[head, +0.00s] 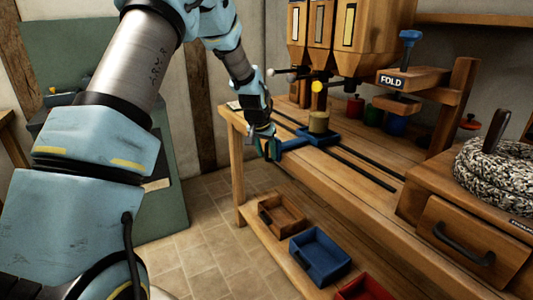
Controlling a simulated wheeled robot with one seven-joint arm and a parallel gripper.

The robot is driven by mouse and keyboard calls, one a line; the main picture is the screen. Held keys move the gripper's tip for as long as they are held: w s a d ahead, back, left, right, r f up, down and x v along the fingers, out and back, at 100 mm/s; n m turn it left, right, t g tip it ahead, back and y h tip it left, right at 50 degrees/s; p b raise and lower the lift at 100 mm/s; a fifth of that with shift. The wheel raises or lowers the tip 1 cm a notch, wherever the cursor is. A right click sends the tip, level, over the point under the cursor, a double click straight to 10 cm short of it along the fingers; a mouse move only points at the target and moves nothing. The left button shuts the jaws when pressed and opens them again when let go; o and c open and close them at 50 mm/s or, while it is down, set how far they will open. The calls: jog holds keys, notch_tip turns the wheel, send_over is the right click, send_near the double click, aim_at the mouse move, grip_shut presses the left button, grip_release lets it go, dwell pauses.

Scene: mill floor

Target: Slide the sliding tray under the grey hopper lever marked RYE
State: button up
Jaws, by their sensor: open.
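The blue sliding tray (330,136) sits on two dark rails on the wooden bench, with a tan cup (318,121) standing on it. Its blue handle (293,144) sticks out to the left over the front of the bench. My gripper (269,148) is at the handle's outer end with its jaws open; whether it touches the handle cannot be told. A greyish lever (285,77) juts from the leftmost wooden hopper (297,38), behind and left of the tray. The tray stands nearer the yellow-knobbed lever (316,87). No RYE marking is readable.
The FOLD press (408,78) and several coloured canisters stand behind the rails. A drawer unit (460,240) with a knitted coil (497,172) on top is at right. Brown (283,215), blue (320,256) and red (364,288) bins sit on the lower shelf. The rails (360,168) right of the tray are clear.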

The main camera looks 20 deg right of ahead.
jog(key=b+v, duration=0.1)
jog(key=v, duration=0.9)
jog(key=shift+r+b, duration=0.2)
jog(key=shift+b, duration=0.15)
jog(key=shift+s+a, duration=0.1)
jog(key=s+a+n+y+p, duration=0.15)
jog(key=s+a, duration=0.25)
jog(key=a, duration=0.6)
jog(key=s+a+n+y, duration=0.1)
jog(key=s+a+n, duration=0.2)
jog(key=a, duration=0.7)
jog(key=s+a+f+n+g, duration=0.1)
jog(key=s+a+f+n, duration=0.1)
jog(key=s+a, duration=0.9)
jog(key=shift+s+a+n+g+p, duration=0.2)
jog(key=shift+s+n+g+p, duration=0.1)
jog(key=shift+s+n, duration=0.45)
